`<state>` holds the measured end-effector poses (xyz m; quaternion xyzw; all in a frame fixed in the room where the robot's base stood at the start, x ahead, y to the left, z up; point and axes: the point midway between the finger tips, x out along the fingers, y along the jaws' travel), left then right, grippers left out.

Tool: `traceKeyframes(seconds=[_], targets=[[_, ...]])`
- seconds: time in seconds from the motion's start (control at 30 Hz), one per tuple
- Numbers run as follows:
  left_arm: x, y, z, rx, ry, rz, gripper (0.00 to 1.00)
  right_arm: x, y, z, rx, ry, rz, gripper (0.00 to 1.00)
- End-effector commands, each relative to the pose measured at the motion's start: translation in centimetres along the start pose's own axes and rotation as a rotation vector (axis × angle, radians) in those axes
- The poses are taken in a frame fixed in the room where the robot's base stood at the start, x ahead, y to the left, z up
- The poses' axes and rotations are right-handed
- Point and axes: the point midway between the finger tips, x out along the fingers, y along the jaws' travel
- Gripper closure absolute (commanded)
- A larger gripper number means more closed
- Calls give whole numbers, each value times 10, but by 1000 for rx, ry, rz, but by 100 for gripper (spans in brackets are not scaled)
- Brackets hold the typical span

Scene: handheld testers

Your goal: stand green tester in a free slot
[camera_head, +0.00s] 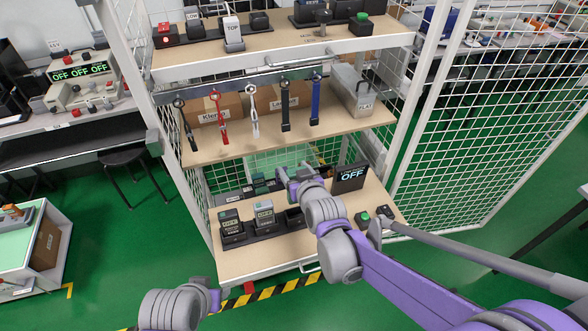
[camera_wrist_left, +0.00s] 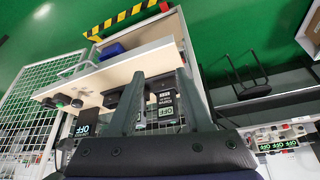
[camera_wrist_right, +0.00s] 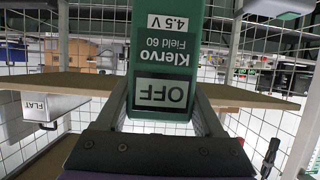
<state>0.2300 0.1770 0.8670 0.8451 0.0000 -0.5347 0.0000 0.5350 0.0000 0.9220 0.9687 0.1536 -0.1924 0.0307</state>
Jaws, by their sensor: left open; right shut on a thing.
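The green tester (camera_wrist_right: 165,60) fills the middle of the right wrist view, with a white OFF screen and a Klervo Field 60 label, upside down in that picture. My right gripper (camera_wrist_right: 165,108) is shut on it. In the head view my right gripper (camera_head: 287,175) is above the back of the lower shelf; small green parts show beside it, but I cannot tell which belong to the held tester. A black slotted holder (camera_head: 250,238) stands at the shelf front with two testers (camera_head: 230,218) (camera_head: 264,211); the slot right of them looks empty. My left gripper (camera_wrist_left: 160,115) is open and empty.
A black OFF display (camera_head: 349,178) and a green button box (camera_head: 362,218) stand right of the holder. Shelf posts and wire mesh (camera_head: 480,110) bound the sides.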

Motion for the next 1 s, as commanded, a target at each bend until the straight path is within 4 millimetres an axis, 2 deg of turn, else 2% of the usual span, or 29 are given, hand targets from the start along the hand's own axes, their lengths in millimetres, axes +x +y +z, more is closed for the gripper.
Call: traceKeyframes(seconds=[0.53, 1.0], targets=[[35, 0, 22, 0, -13, 0, 50, 19, 0, 45, 1, 0, 0, 94], [38, 0, 24, 0, -14, 0, 50, 21, 0, 50, 0, 0, 0, 94]])
